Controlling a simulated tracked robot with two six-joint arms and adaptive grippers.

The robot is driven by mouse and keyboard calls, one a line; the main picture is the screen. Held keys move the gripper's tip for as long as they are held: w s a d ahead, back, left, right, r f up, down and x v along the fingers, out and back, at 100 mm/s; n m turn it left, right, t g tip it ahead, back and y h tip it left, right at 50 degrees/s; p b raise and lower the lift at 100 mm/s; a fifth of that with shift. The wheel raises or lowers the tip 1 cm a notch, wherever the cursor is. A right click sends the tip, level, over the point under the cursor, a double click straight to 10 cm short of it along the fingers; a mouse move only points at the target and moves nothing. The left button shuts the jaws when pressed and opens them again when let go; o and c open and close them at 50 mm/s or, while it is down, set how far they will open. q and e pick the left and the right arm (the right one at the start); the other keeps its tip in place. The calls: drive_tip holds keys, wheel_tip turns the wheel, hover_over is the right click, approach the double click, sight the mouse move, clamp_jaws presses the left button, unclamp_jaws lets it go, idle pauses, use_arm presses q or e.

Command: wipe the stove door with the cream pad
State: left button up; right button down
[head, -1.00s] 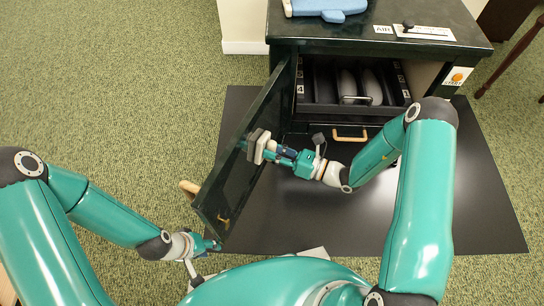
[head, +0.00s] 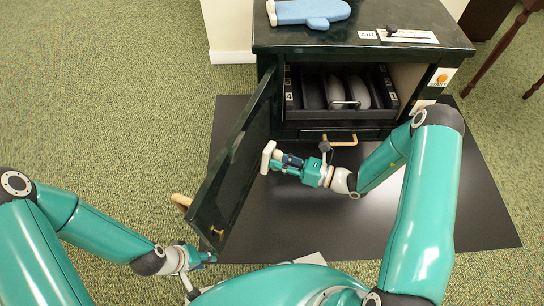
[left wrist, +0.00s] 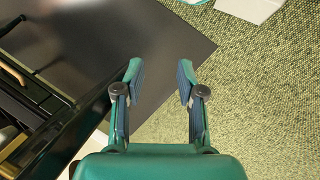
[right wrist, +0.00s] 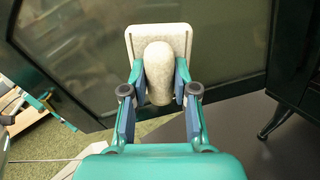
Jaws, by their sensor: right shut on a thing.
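The stove door (head: 235,178) is dark green, swung open to the left of the stove, its inner face towards my right arm. The cream pad (head: 267,157) is upright beside that face; I cannot tell whether it touches. My right gripper (head: 286,162) is shut on the pad's handle. In the right wrist view, the pad's handle (right wrist: 158,72) sits between the fingers, with the glassy door (right wrist: 230,50) behind. My left gripper (head: 207,256) is low by the door's near end; in the left wrist view (left wrist: 160,78) it is open and empty.
The stove (head: 362,28) stands behind with its dark opening uncovered. A blue mitt (head: 309,11) lies on top. A wooden handle (head: 181,200) sticks out from the door's outer side. A black floor plate (head: 440,215) lies below, with green carpet around it.

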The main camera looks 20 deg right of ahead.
drive_tip(key=shift+v, duration=0.9)
drive_tip(key=shift+v, duration=1.55)
